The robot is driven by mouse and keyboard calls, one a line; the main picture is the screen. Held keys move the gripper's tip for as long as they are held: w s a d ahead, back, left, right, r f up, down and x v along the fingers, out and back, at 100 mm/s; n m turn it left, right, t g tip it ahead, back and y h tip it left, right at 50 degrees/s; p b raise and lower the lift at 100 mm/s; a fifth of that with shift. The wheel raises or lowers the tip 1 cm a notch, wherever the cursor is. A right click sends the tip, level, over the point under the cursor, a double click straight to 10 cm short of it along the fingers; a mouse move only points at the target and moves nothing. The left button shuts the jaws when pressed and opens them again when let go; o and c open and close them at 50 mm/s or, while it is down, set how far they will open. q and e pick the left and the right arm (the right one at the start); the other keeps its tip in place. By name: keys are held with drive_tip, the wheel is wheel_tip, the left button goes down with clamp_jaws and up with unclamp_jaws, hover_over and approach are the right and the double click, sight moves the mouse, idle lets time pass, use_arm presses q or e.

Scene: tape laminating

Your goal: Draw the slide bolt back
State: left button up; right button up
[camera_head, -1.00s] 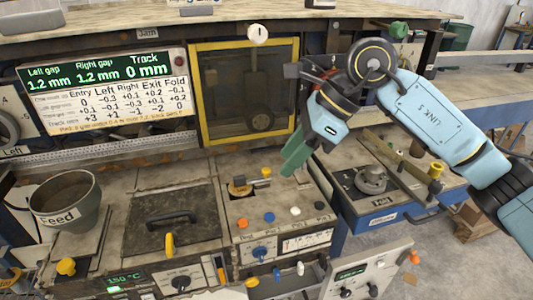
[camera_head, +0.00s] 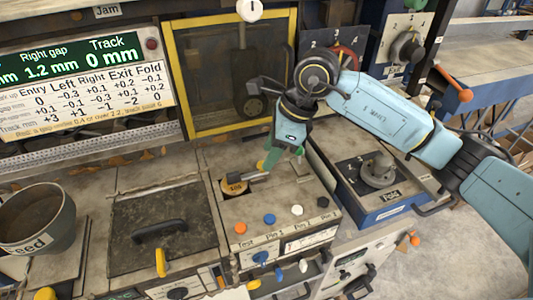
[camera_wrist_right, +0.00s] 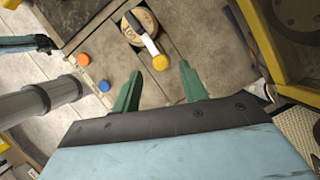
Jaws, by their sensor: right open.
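My right gripper (camera_head: 281,160) hangs over the middle bench, just right of a round wooden disc (camera_head: 234,188) with a pale lever. In the right wrist view its green fingers (camera_wrist_right: 158,88) are apart with nothing between them. The disc (camera_wrist_right: 137,28) and its lever's yellow knob (camera_wrist_right: 160,62) lie beyond the fingertips there, apart from them. I cannot clearly pick out the slide bolt. A yellow handle (camera_head: 160,262) stands at the front of a dark hatch (camera_head: 185,212). My left gripper does not show in the head view.
Orange (camera_head: 240,228), blue (camera_head: 270,219) and white (camera_head: 297,210) knobs line the bench front. A yellow-framed window (camera_head: 183,90) stands behind. A blue-sided fold unit (camera_head: 388,212) is at the right. The feed pot (camera_head: 38,215) is at the left.

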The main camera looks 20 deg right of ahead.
drive_tip(key=shift+a+f, duration=0.25)
drive_tip(key=shift+f, duration=0.35)
drive_tip(key=shift+w+a+f, duration=0.1)
drive_tip(key=shift+w+f, duration=0.05)
drive_tip(key=shift+f, duration=0.15)
drive_tip(key=shift+a+f, duration=0.1)
drive_tip(key=shift+f, duration=0.15)
drive_tip(key=shift+c, duration=0.5)
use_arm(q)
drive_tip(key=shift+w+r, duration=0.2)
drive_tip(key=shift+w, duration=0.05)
use_arm(e)
clamp_jaws()
